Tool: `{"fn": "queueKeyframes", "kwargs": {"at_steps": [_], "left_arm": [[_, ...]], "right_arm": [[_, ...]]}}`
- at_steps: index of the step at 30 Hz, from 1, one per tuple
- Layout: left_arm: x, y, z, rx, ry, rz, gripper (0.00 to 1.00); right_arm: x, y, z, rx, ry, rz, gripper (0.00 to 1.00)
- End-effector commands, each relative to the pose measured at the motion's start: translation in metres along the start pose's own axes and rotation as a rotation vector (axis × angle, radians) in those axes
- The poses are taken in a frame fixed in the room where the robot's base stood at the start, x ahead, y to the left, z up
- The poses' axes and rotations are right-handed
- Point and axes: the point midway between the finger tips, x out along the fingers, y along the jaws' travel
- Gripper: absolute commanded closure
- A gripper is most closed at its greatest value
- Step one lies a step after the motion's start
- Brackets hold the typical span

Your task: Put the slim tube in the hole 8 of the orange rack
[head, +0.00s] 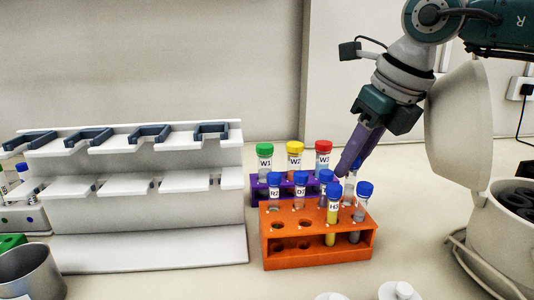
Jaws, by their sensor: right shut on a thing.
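The orange rack (292,257) stands on the bench right of centre and holds several blue-capped tubes. One is a yellow-filled tube labelled H2 (333,222); another blue-capped tube (361,207) stands at the right end. My right gripper (350,163) reaches down from the upper right, its purple fingers shut on a slim clear tube (349,188) whose cap the fingers mostly hide. This tube is upright at the rack's back right; I cannot tell whether its lower end is in a hole. Front-left holes look empty. Hole numbers cannot be read. My left gripper is not in view.
A purple rack (260,195) behind holds green-, yellow- and red-capped tubes. A white pipette stand (150,225) fills the left, with a metal cup (32,272) in front. A white lidded machine (490,215) stands at right. The bench front of the orange rack is partly clear.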

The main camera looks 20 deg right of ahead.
Motion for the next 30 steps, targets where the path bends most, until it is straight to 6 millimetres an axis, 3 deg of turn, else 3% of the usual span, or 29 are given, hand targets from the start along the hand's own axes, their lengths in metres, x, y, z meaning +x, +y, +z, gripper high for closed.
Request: {"fn": "queueKeyframes", "kwargs": {"at_steps": [28, 29, 30], "left_arm": [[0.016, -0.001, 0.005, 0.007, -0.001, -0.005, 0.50], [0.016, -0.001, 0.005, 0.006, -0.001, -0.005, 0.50], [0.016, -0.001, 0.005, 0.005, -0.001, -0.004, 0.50]], "right_arm": [[0.019, 0.000, -0.008, 0.000, 0.000, 0.000, 1.00], [0.019, 0.000, -0.008, 0.000, 0.000, 0.000, 0.73], [0.019, 0.000, -0.008, 0.000, 0.000, 0.000, 0.68]]}}
